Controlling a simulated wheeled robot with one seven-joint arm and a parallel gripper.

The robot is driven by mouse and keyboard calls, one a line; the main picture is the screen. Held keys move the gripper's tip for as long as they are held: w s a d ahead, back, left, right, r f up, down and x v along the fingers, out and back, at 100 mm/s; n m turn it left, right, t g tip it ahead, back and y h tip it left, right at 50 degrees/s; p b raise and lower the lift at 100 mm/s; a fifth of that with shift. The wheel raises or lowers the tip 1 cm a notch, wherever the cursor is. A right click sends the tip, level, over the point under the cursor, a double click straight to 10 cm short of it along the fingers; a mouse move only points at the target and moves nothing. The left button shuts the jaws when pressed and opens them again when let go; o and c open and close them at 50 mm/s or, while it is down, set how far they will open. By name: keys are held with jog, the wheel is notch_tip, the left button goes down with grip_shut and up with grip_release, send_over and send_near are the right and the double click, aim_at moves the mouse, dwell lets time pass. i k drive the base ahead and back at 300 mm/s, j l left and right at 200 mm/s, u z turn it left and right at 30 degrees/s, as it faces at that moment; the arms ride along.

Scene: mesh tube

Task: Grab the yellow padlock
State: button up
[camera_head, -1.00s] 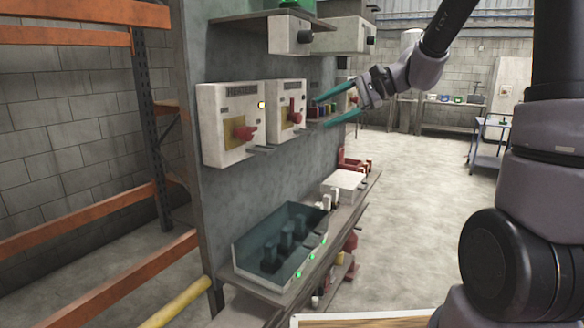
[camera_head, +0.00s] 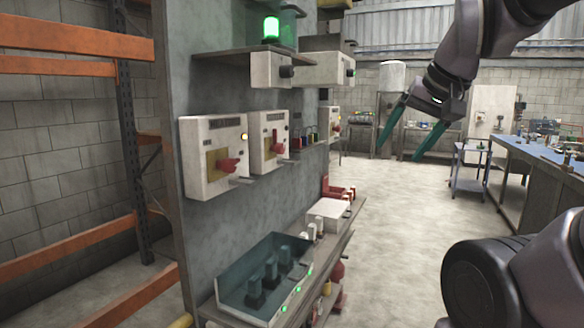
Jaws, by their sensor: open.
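My gripper (camera_head: 400,153) has two long teal fingers. It is open and empty, hanging fingers-down in the air to the right of the grey panel, over the floor in the picture.
Two white switch boxes with red handles (camera_head: 228,165) (camera_head: 281,146) are on the grey panel (camera_head: 205,85). A white box (camera_head: 325,68) and a green lamp (camera_head: 271,29) are above. A lower shelf holds a teal tray (camera_head: 240,275). Open floor (camera_head: 400,215) lies right; a blue-topped bench (camera_head: 540,165) stands beyond.

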aim_at(311, 136)
jog(key=i+l, duration=0.35)
jog(key=i, duration=0.15)
jog(key=i+l+z, duration=0.15)
jog(key=i+l, duration=0.5)
jog(key=i, duration=0.3)
jog(key=i+l+z, duration=0.1)
jog(key=i+l, duration=0.2)
jog(key=i, duration=0.2)
